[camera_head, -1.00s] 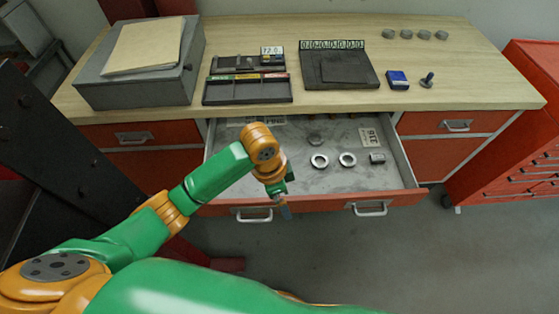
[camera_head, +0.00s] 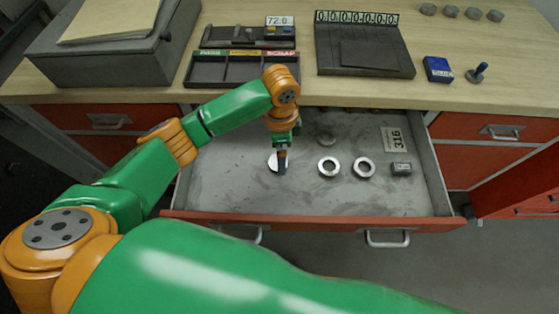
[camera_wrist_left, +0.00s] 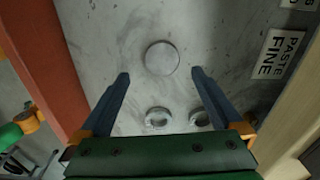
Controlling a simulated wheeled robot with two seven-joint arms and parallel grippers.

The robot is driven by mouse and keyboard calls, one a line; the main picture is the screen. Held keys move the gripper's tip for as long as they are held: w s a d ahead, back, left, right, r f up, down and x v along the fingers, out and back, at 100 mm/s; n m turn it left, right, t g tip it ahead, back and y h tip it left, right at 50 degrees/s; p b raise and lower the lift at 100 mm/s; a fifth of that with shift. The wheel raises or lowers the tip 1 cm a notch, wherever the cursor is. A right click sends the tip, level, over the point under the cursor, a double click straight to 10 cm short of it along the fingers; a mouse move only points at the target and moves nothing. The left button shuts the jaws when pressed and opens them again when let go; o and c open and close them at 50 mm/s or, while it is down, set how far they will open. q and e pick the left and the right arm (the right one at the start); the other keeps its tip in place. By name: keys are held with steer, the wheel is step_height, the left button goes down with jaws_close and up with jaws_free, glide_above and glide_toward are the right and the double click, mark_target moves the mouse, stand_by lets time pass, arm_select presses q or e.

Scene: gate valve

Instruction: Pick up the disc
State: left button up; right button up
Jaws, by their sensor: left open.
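The disc (camera_head: 273,162) is a plain, pale round plate lying flat on the drawer floor, left of the rings. My left gripper (camera_head: 282,167) points down over the drawer and hides part of the disc in the head view. In the left wrist view the whole disc (camera_wrist_left: 161,58) shows beyond the fingertips, centred about midway between them. The left gripper (camera_wrist_left: 160,76) is open with nothing between its fingers. I cannot tell its exact height above the disc. My right gripper is not in view.
The wooden benchtop (camera_head: 240,98) behind holds trays and a grey box.

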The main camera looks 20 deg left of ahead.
arm_select(q)
steer(key=f, duration=0.5)
steer(key=shift+a, duration=0.4)
jaws_close()
